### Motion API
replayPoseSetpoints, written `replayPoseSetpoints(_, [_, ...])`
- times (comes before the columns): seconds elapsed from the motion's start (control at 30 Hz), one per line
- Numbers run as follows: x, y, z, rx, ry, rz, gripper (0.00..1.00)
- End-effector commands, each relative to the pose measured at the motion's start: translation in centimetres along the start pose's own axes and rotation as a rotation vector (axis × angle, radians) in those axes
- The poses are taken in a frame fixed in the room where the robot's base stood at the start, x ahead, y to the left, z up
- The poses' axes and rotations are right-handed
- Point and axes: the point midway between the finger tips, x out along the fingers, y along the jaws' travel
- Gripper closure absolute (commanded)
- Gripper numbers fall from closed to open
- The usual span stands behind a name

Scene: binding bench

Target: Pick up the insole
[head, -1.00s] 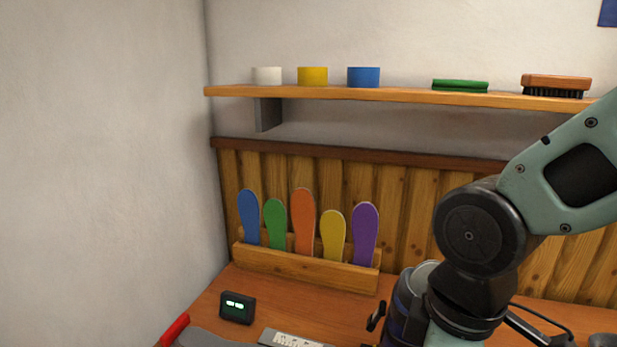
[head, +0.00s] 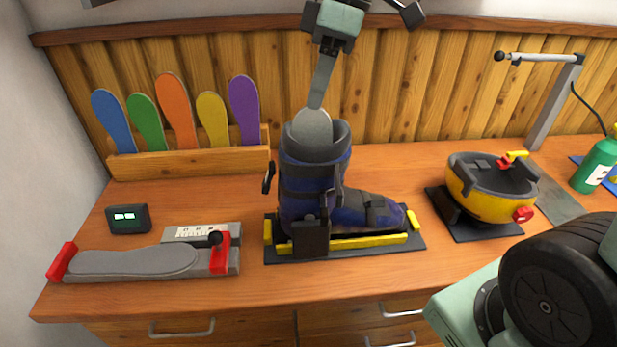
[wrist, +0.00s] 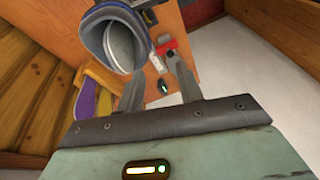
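A light grey insole (head: 312,128) stands upright in the boot's top opening, its rounded end above the cuff and its lower part hidden. It also shows inside the boot in the wrist view (wrist: 121,46). The blue and black boot (head: 318,178) stands in a black holder with yellow bars. My gripper (head: 317,102) points down just above the insole; the head view sees it edge-on. In the wrist view my gripper (wrist: 157,70) has its two fingers apart, with nothing clearly between them. Whether a finger touches the insole I cannot tell.
A wooden rack (head: 190,163) holds several coloured insoles against the back wall. A measuring device (head: 218,262) with a grey foot-shaped plate lies front left, beside a small display (head: 127,219). A yellow bowl-shaped device (head: 490,205) stands right. Bench top between boot and bowl is clear.

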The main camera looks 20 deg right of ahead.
Motion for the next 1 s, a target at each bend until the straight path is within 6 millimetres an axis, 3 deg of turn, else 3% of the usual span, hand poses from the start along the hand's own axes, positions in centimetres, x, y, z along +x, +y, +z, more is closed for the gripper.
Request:
replayPoseSetpoints(0.03, [-1.6,2.1,0.4,-0.034,0.033,0.010,0.64])
replayPoseSetpoints(0.2, [-6.1,5.6,1.4,-0.173,0.100,0.032,0.64])
replayPoseSetpoints(0.37, [-7.0,6.5,1.8,-0.224,0.118,0.039,0.64])
replayPoseSetpoints(0.47, [-5.7,6.5,1.6,-0.227,0.118,0.036,0.64])
replayPoseSetpoints(0.8, [1.2,6.6,0.7,-0.226,0.116,0.034,0.64])
replayPoseSetpoints(1.0, [4.1,6.7,0.4,-0.226,0.117,0.038,0.64])
